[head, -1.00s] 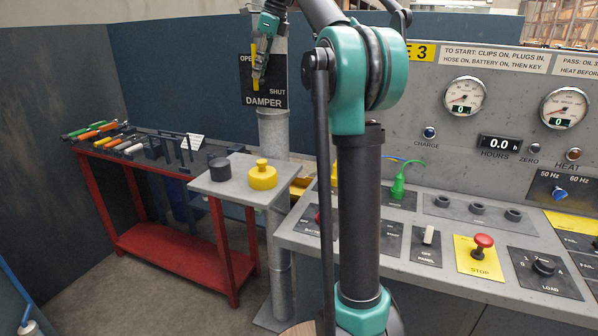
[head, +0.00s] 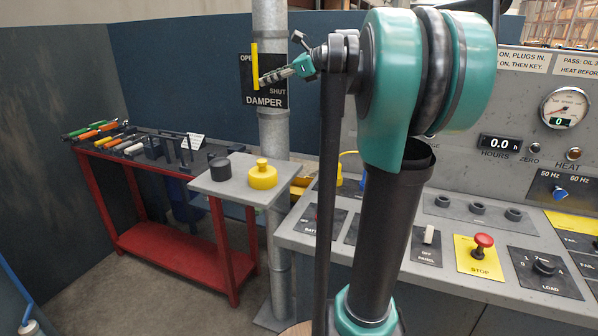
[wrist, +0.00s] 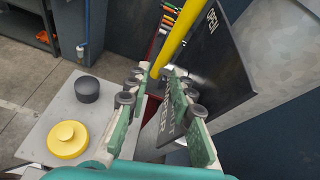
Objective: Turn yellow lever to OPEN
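The yellow lever (head: 254,66) stands upright in front of the black damper plate (head: 279,90) on the grey pipe. OPEN is printed at the plate's upper left and SHUT to the right of the lever. My gripper (head: 264,79) comes from the right, its fingertips at the lever's lower part. In the wrist view the lever (wrist: 174,38) runs down to the gap between my fingertips (wrist: 157,73). The fingers are apart, and I see no clear grip on the lever. Whether a fingertip touches it I cannot tell. The lever's pivot is not clearly visible.
A small grey stand (head: 224,188) holds a black knob and a yellow knob (head: 263,174) below the plate. A red tool bench (head: 171,262) stands at left. The control console (head: 450,255) is at right, partly hidden by my arm.

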